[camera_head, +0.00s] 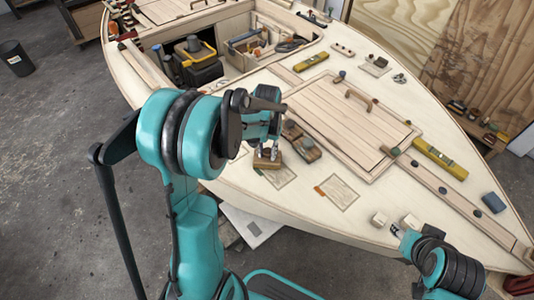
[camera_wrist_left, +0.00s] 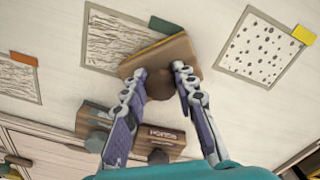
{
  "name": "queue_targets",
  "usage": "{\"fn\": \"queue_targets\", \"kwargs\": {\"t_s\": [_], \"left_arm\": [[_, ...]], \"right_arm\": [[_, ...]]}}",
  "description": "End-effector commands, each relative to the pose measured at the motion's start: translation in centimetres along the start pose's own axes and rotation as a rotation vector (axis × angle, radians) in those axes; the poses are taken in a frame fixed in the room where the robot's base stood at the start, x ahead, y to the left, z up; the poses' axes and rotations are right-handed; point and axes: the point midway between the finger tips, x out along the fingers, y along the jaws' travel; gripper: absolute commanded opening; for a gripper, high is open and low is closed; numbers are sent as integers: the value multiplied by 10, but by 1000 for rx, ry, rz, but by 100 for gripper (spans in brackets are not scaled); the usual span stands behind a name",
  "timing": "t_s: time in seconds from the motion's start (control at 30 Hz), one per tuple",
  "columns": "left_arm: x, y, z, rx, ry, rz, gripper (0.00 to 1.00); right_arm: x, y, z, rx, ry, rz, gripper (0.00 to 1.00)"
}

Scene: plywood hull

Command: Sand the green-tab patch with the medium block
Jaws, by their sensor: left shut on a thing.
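My left gripper (camera_head: 267,150) is shut on the knob of a wooden sanding block (camera_head: 267,161). In the left wrist view the block (camera_wrist_left: 168,56) lies over the right end of the green-tab patch (camera_wrist_left: 118,42), beside its green tab (camera_wrist_left: 166,25). The patch also shows in the head view (camera_head: 279,178). I cannot tell whether the block touches it. Two other blocks (camera_head: 291,130) (camera_head: 306,149) stand beside the gripper; a label on one is not clearly readable. My right gripper (camera_head: 396,231) is at the lower right, its opening unclear.
An orange-tab patch (camera_head: 340,193) and a yellow-tab patch (camera_wrist_left: 264,48) lie on either side. A hatch panel (camera_head: 340,115) with handles is behind the blocks. An open tool compartment (camera_head: 270,40) is farther back.

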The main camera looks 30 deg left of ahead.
Motion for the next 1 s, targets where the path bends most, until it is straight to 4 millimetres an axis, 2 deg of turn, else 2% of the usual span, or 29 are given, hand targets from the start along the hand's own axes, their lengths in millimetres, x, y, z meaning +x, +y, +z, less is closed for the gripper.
{"fn": "queue_targets", "kwargs": {"t_s": [0.07, 0.13, 0.7, 1.0], "left_arm": [[-5, 1, -1, 1, 0, 0, 4], [-21, 1, -1, 1, 0, 0, 4], [-71, 6, -8, 3, 0, 0, 4], [-78, 6, -9, 3, 0, 0, 4]], "right_arm": [[-6, 0, -4, 0, 0, 0, 40], [-10, 0, -8, 0, 0, 0, 40], [-41, 0, -29, 0, 0, 0, 40], [-44, 0, -32, 0, 0, 0, 40]]}}
